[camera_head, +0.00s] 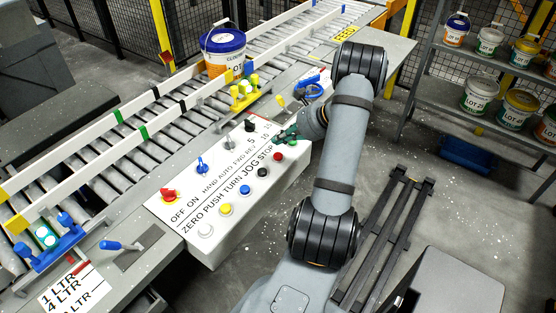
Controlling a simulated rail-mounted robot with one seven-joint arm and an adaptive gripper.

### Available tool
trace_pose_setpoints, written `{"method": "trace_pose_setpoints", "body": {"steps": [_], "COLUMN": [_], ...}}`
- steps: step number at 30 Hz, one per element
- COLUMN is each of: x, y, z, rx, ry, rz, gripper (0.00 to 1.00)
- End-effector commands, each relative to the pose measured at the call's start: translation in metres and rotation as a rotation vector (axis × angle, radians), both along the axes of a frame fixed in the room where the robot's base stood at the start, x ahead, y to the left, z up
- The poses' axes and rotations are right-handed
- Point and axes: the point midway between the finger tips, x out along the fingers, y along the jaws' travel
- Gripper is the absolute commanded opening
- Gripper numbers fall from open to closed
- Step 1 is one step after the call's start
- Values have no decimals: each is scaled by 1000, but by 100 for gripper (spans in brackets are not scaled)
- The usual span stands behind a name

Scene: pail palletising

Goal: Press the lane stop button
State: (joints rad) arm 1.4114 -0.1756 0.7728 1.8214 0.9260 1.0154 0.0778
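The white control panel (185,231) stands along the near side of the roller conveyor. Its front row holds white, yellow, blue, black, red and green buttons. The red button (278,157) sits beside the printed word STOP, between the black button (262,171) and the green button (291,142). My gripper (285,134) hangs over the panel's right end, close to the green button and just above the red one. Its dark green fingers point left. They look close together, but I cannot tell if they are open or shut, or whether they touch the panel.
A blue and white pail (223,48) stands on the conveyor (140,99) behind the panel. Selector knobs, including a red one (170,195) and a blue one (202,166), rise from the panel's back row. Shelves (445,92) with several pails stand at the right.

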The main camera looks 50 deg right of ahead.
Motion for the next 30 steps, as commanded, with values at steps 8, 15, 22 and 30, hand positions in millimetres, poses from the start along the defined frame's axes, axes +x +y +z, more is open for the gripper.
{"method": "trace_pose_setpoints", "body": {"steps": [8, 15, 22, 30], "x": [0, 0, 0, 0], "y": [0, 0, 0, 0], "z": [-32, -32, -32, -32], "rx": [0, 0, 0, 0], "ry": [1, 1, 1, 1], "rz": [0, 0, 0, 0], "gripper": [0, 0, 0, 0]}}
